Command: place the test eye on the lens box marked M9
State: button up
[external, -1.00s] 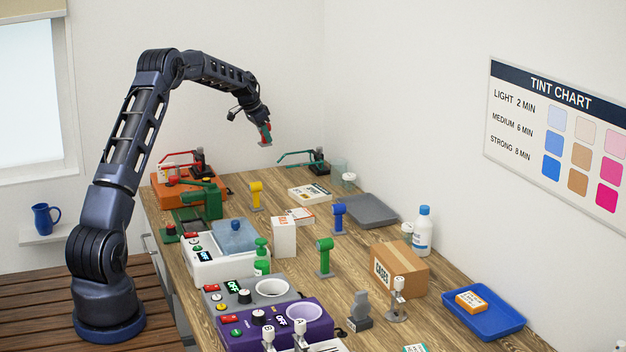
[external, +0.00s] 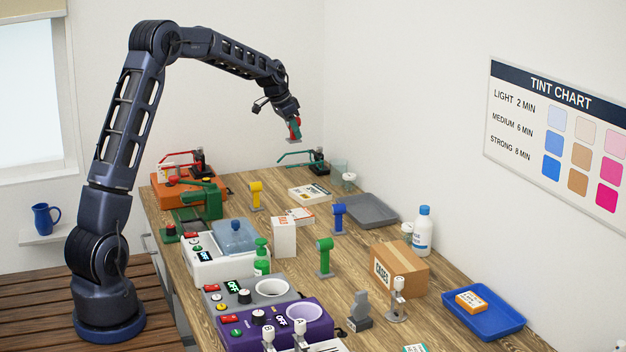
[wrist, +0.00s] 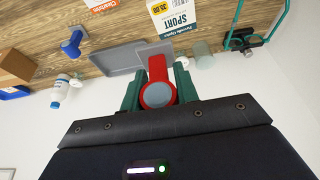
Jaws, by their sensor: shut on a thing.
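My gripper (external: 294,121) is shut on a red test eye (external: 295,131), held in the air above the far end of the bench. In the wrist view the red eye (wrist: 157,68) has a round grey-blue face and sits between my gripper's green fingers (wrist: 158,88). Similar stands in yellow (external: 255,192), blue (external: 339,214) and green (external: 325,255) stand on the bench. A flat white box (external: 310,195) lies below and right of my gripper; the wrist view shows a box (wrist: 172,14) reading "SPORT". I cannot read M9 on any box.
A grey tray (external: 372,222) lies right of the flat box. A frame with a green arm (external: 319,165) stands at the far end. An upright white box (external: 284,238), a cardboard box (external: 401,268) and a blue tray (external: 455,312) stand nearer.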

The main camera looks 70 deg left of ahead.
send_over(307, 205)
jog(key=s, duration=0.2)
notch_tip(307, 205, down, 20)
jog(key=shift+r, duration=0.2)
jog(key=shift+f, duration=0.1)
dwell(0.3)
jog(key=o, duration=1.1)
jog(key=shift+c, duration=0.2)
